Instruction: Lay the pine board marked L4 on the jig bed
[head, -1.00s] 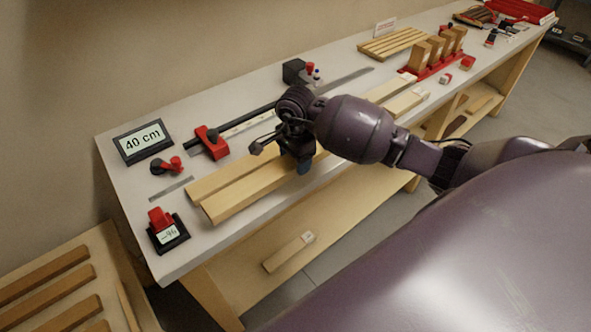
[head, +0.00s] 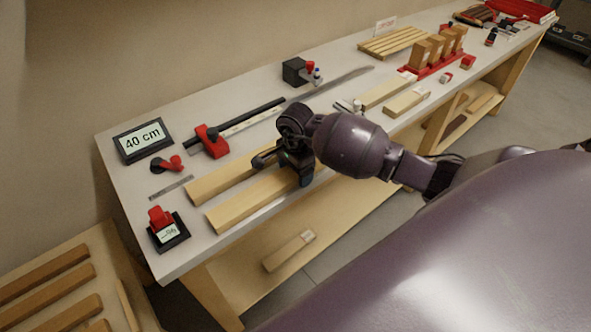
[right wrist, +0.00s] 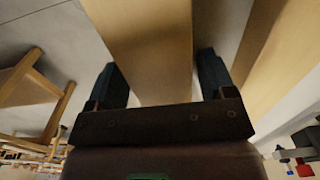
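Two long pale pine boards lie along the near left of the bench, a back board (head: 225,182) and a front board (head: 250,203). No L4 mark can be read on either. My right gripper (head: 300,178) is at the front board's right part. The back board (right wrist: 272,55) is apart, to the right there. A black rail with a red stop (head: 211,140) and pale scale lies behind the boards; the jig bed cannot be clearly told. My left gripper is not in view.
A 40 cm display (head: 142,140), a red clamp-like piece (head: 168,164) and a small red-topped device (head: 167,228) stand at the left end. Shorter boards (head: 388,91) and a red rack of blocks (head: 433,65) are farther right. Another board (head: 289,250) lies on the lower shelf.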

